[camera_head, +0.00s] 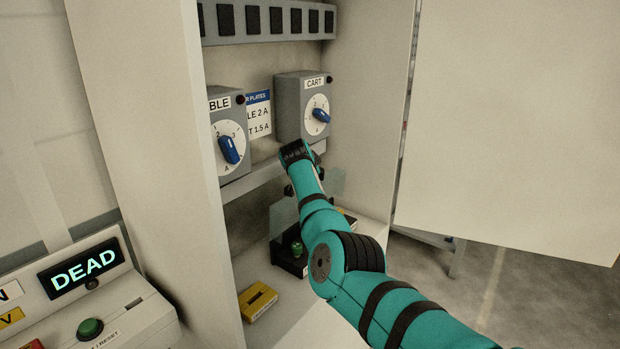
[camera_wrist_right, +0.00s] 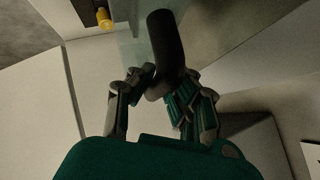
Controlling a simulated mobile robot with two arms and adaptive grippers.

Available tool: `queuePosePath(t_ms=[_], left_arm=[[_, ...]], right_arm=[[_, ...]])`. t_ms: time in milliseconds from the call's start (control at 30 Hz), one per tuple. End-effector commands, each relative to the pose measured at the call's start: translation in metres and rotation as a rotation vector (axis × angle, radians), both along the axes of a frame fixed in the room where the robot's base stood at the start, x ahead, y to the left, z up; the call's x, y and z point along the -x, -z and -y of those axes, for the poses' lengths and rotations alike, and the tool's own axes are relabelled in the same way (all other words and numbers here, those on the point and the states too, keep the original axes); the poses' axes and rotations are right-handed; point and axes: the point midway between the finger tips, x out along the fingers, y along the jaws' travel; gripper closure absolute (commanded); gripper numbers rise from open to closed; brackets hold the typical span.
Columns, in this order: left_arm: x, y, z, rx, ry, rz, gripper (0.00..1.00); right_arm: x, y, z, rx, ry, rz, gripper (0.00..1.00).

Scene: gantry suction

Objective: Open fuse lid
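The clear fuse lid (camera_head: 283,216) stands in the cabinet above a black base (camera_head: 290,263) with a green part (camera_head: 297,248). My right arm comes in from the right and hides much of the lid. My right gripper (camera_head: 289,190) is mostly hidden behind my own wrist in the head view. In the right wrist view, the fingers of my right gripper (camera_wrist_right: 162,88) close in from both sides on the lower end of a thick black bar, seemingly the lid's handle (camera_wrist_right: 165,42). The clear sheet of the lid (camera_wrist_right: 132,48) shows beside it. My left gripper is out of view.
Dial boxes marked CART (camera_head: 288,110) and "BLE" (camera_head: 231,166) hang on the cabinet's back wall. A yellow block (camera_head: 257,302) lies on the shelf. The open cabinet door (camera_head: 510,120) is at right. A console reading DEAD (camera_head: 84,270) stands at lower left.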

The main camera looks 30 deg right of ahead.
Motion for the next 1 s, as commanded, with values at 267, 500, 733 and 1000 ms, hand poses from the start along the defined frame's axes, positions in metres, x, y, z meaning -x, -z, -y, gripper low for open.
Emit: queuePosePath(t_ms=[267,500,733,1000], left_arm=[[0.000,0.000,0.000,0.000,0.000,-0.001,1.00],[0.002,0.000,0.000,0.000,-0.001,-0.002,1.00],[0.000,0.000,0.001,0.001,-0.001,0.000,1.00],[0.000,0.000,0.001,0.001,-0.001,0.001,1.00]], right_arm=[[0.000,-0.002,0.001,0.001,0.002,0.003,0.60],[0.000,-0.001,0.000,0.001,0.001,0.000,0.60],[0.007,-0.008,-0.007,0.003,0.001,0.002,0.60],[0.028,-0.030,-0.025,0.001,0.000,0.005,0.60]])
